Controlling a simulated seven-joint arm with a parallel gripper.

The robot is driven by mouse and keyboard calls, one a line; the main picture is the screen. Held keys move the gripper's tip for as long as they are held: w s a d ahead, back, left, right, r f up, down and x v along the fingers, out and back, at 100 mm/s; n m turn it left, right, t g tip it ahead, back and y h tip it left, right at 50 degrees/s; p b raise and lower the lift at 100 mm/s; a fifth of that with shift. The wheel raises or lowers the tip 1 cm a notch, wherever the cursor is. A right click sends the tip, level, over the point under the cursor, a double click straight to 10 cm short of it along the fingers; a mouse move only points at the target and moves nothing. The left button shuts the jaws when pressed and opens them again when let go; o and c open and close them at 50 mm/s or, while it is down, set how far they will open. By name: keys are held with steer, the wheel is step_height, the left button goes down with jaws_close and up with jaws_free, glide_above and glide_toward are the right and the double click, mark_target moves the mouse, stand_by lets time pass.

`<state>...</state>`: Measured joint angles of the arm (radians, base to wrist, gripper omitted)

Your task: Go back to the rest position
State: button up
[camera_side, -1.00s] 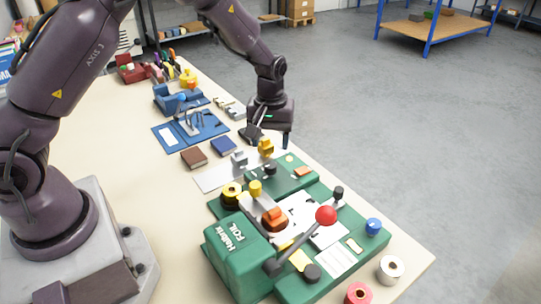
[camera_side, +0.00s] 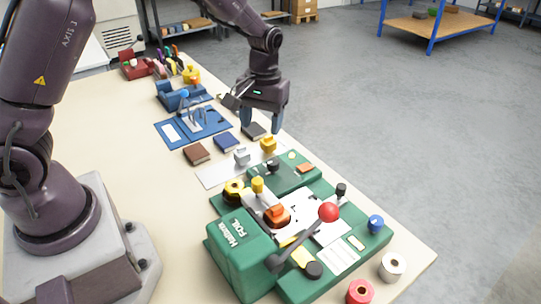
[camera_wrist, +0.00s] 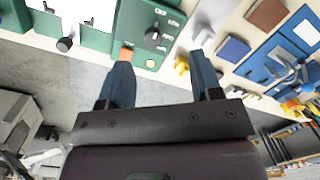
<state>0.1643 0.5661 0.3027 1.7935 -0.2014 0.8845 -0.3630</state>
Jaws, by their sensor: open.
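My gripper (camera_side: 262,121) is open and empty.
Brown (camera_side: 197,153) and blue (camera_side: 227,142) blocks lie left of the gripper. A blue mat (camera_side: 172,132) with a blue device is behind them. Foil rolls (camera_side: 392,267) stand at the front right. Open floor (camera_side: 400,130) lies right of the table (camera_side: 110,125).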

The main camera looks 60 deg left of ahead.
steer(key=s+d+r+m+t, duration=0.3)
steer(key=s+r+m+t, duration=0.3)
steer(key=s+r, duration=1.2)
steer(key=shift+s+m, duration=0.4)
steer(key=shift+s, duration=0.85)
